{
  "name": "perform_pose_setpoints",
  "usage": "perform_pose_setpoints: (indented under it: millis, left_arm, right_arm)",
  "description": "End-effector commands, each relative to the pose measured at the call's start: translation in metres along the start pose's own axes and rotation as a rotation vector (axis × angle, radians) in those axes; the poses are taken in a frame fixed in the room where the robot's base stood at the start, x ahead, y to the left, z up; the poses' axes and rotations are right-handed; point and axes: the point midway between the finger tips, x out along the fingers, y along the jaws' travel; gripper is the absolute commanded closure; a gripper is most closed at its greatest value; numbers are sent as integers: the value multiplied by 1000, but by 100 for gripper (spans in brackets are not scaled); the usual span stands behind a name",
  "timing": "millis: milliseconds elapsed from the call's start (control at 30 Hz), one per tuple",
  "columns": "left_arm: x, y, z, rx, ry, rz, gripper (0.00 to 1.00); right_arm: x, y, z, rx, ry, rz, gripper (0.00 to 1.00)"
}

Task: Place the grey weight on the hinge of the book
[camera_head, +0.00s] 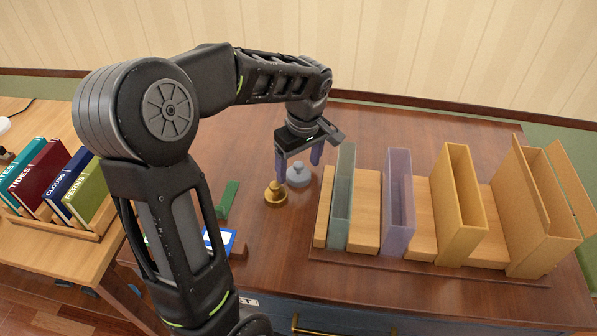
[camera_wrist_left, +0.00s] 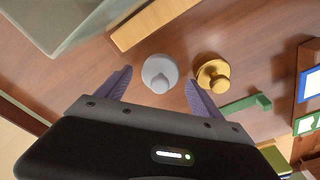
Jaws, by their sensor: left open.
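The grey weight (camera_head: 298,174), a round disc with a knob, stands on the brown table, and in the left wrist view (camera_wrist_left: 160,74) it lies ahead between my finger tips. My left gripper (camera_head: 299,160) is open and empty, its purple fingers (camera_wrist_left: 158,80) pointing down near the grey weight, not closed on it. At the right, book-like upright cases stand on a wooden base; the rightmost tan one (camera_head: 540,215) has a panel leaning outward. I cannot tell which part is the book's hinge. My right gripper is not in view.
A brass weight (camera_head: 275,194) stands close beside the grey one. A green block (camera_head: 228,198) lies to its left. Teal (camera_head: 342,200), purple (camera_head: 398,205) and yellow (camera_head: 458,210) cases stand right. A rack of titled books (camera_head: 50,225) is on the left table.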

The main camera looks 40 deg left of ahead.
Motion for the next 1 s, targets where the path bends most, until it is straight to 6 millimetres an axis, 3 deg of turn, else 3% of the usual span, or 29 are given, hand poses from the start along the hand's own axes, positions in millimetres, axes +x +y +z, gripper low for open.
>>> perform_pose_setpoints:
  millis: [667,1000]
  left_arm:
    - [5,0,0,0,1,2,24]
    - [5,0,0,0,1,1,52]
  right_arm:
    - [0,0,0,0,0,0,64]
    - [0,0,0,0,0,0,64]
